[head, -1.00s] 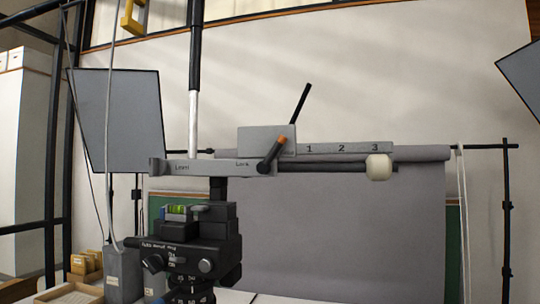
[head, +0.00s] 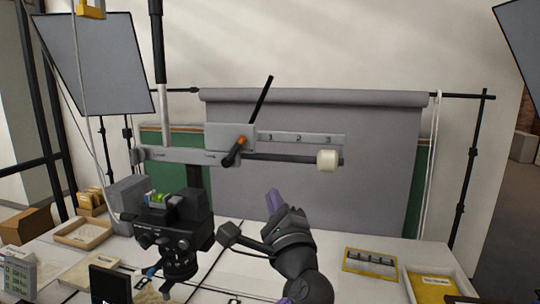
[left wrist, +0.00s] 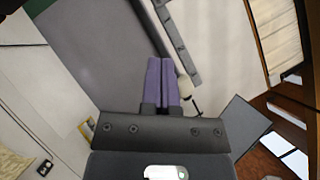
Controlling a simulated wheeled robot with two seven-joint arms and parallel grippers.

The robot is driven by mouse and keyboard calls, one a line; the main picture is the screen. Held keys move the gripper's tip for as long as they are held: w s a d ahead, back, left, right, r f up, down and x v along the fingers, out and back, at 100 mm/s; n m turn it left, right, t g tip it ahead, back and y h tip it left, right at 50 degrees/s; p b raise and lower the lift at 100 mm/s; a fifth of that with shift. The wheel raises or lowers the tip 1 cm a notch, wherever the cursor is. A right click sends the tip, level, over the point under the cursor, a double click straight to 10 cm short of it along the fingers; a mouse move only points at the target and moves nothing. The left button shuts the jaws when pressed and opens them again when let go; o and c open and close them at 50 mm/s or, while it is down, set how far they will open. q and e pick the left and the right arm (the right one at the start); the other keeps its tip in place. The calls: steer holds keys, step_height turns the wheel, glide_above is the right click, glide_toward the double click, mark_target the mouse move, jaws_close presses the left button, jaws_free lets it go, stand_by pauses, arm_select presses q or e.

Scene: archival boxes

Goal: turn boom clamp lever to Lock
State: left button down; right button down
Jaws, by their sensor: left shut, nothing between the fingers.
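The boom clamp lever (head: 233,153) is a short black handle with an orange tip, on the grey clamp bar (head: 172,155). It tilts up to the right from its pivot, at the bar's right end. Small lettering on the bar is too blurred to read now; the right-hand word looked like "Lock" earlier. My left gripper (head: 273,200) is below and right of the lever, apart from it. Its purple fingers are together and empty, pointing up; they also show in the left wrist view (left wrist: 162,85). My right gripper is out of view.
A numbered rail (head: 300,139) and a dark rod ending in a white knob (head: 328,160) extend right above my gripper. A black tripod head (head: 172,225) stands to the left. The table holds trays (head: 82,235) and a yellow-edged holder (head: 370,262). A grey backdrop (head: 380,190) hangs behind.

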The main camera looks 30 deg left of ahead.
arm_select(q)
steer(key=p, duration=0.2)
glide_toward(244, 146)
steer(key=w, duration=0.3)
steer(key=a+r+p, duration=0.1)
steer(key=w+a+r+p, duration=0.1)
steer(key=a, duration=0.1)
steer(key=shift+w, duration=0.1)
steer(key=shift+a+r, duration=0.15)
steer(key=shift+a, duration=0.25)
